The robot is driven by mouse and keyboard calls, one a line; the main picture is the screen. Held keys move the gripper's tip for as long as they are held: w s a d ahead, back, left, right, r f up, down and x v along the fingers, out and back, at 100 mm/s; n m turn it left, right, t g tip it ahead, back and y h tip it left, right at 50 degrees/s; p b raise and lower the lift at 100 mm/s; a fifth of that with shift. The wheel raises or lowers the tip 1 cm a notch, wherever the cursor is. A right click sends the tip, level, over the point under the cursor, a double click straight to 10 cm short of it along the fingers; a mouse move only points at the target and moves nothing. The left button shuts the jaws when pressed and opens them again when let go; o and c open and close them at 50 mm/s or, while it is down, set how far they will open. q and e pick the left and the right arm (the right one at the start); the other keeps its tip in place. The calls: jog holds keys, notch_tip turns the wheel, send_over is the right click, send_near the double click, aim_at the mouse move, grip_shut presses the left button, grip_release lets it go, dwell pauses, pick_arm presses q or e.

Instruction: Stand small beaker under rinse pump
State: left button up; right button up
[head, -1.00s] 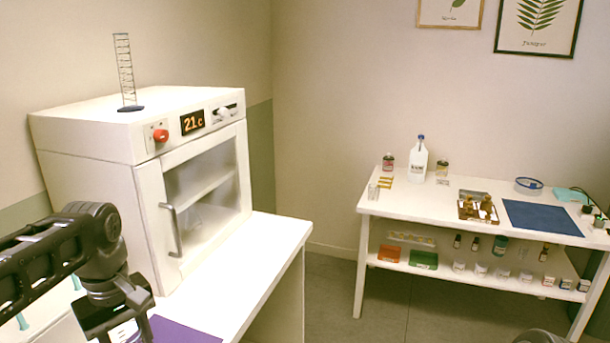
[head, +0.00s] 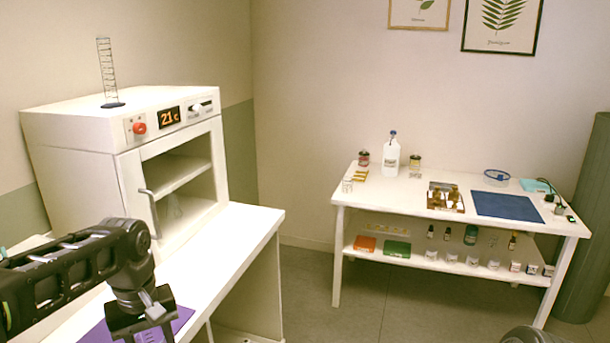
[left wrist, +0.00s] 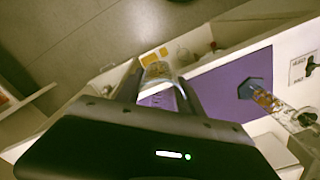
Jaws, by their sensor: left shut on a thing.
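My left gripper (left wrist: 160,92) is shut on a small clear glass beaker (left wrist: 158,75), which sits between its two fingers in the left wrist view. In the head view the left gripper (head: 140,322) is low at the left, over the near white bench; the beaker is hidden there by the gripper. A white bottle with a blue pump top (head: 391,160), which looks like the rinse pump, stands at the back left of the far white table (head: 412,190). It is well away from the gripper. My right gripper is not in view.
A white cabinet (head: 75,155) stands on the near bench (head: 225,240). Small jars flank the bottle. A blue mat (head: 507,205) lies farther right. Floor (head: 310,290) between bench and table is clear.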

pick_arm(q)
jog(key=w+d+f+m, duration=0.6)
jog(key=d+f, duration=0.3)
jog(key=f, duration=0.1)
jog(key=shift+w+f+m, duration=0.15)
jog(key=shift+f+m, duration=0.2)
jog(key=shift+m, duration=0.05)
dwell(0.4)
jog(key=s+f, duration=0.4)
jog(key=f, duration=1.1)
